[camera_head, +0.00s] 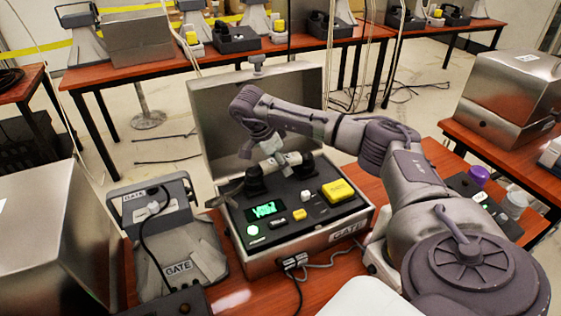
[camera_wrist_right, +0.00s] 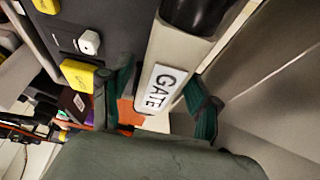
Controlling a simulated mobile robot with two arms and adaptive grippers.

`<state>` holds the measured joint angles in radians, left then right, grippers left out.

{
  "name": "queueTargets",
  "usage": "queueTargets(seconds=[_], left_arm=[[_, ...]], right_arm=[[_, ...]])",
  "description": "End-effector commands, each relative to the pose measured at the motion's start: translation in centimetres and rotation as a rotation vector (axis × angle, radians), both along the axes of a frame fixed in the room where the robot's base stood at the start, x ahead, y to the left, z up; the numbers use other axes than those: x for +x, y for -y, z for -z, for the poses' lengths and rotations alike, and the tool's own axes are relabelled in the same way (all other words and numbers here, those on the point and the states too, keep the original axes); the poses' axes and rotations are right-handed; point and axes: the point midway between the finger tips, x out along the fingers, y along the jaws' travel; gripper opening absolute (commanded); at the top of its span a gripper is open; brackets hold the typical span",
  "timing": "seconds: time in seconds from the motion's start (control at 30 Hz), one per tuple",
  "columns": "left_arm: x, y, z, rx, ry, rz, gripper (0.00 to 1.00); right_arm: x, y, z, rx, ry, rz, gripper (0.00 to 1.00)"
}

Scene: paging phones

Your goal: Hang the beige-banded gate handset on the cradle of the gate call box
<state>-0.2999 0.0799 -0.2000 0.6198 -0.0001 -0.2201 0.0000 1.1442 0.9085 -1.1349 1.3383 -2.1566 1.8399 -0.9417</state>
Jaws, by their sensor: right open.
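The gate call box (camera_head: 285,245) stands on the table with its lid raised. The pale, dark-ended gate handset (camera_head: 290,158) lies across the back of its panel, where the cradle is, with the cradle largely hidden. In the right wrist view the handset (camera_wrist_right: 178,45) shows a beige body with a GATE label and a dark end. My right gripper (camera_head: 268,160) is at the handset from above. Its green fingers (camera_wrist_right: 162,105) are apart, one on each side of the handset. I cannot tell whether they touch it. My left gripper is not in view.
A grey GATE-labelled stand (camera_head: 180,240) with a cord is left of the box. Metal cases (camera_head: 55,235) stand at the left and right (camera_head: 510,95). A yellow button (camera_head: 338,191) sits on the panel. A back table (camera_head: 160,68) holds more phones.

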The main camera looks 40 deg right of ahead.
Motion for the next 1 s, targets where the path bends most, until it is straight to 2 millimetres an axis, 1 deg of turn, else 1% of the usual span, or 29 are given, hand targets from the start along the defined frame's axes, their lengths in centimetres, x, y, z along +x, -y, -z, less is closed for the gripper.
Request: queueTargets(seconds=[0.17,0.27,0.53,0.6,0.7,0.83,1.0], left_arm=[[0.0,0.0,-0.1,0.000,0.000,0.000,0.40],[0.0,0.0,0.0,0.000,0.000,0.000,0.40],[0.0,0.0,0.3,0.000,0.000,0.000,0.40],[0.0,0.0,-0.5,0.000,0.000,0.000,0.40],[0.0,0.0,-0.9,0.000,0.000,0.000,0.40],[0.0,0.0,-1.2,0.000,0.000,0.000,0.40],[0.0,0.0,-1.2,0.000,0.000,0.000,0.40]], right_arm=[[0.1,-0.2,-0.7,0.000,0.002,-0.001,0.61],[0.3,-0.7,-2.0,0.001,0.005,-0.002,0.61],[1.0,-2.9,-7.5,0.000,0.006,-0.003,0.61],[1.2,-3.3,-9.1,0.000,0.005,-0.002,0.61],[1.3,-3.8,-10.4,-0.001,0.003,-0.001,0.61],[1.4,-4.2,-11.3,-0.001,0.002,-0.001,0.61],[1.4,-4.4,-11.5,0.000,0.000,0.001,0.61]])
